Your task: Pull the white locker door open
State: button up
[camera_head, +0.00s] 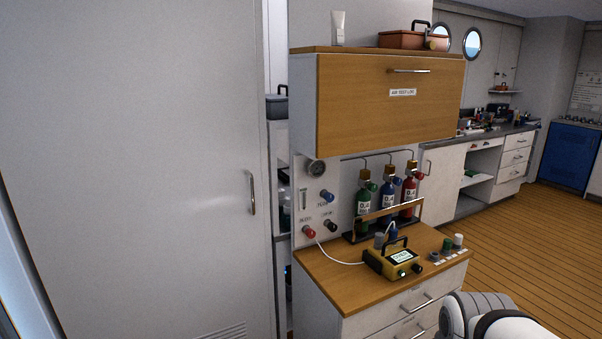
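The white locker door (135,170) fills the left of the head view, upright, with a vertical metal handle (252,192) near its right edge. Vent slots show low on the door. Right of its edge is a narrow gap with shelves (281,180) and a dark blue-grey box (277,107). I cannot tell whether this gap is the locker's inside or a space beside it. A white and grey rounded part of my arm shows at the bottom right, well apart from the door. My gripper is out of view.
A wooden-topped drawer unit (340,292) stands right of the door, carrying a yellow device (390,262) and gas bottles (388,198). A wood-fronted wall cabinet (390,105) hangs above. Plank floor (530,250) is clear at the right, near a blue cabinet (568,155).

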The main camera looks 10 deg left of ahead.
aim_at(130, 171)
jog(key=u, duration=0.1)
jog(key=i, duration=1.05)
jog(key=u, duration=0.4)
jog(key=k, duration=0.95)
jog(key=u, duration=0.15)
jog(key=i, duration=0.9)
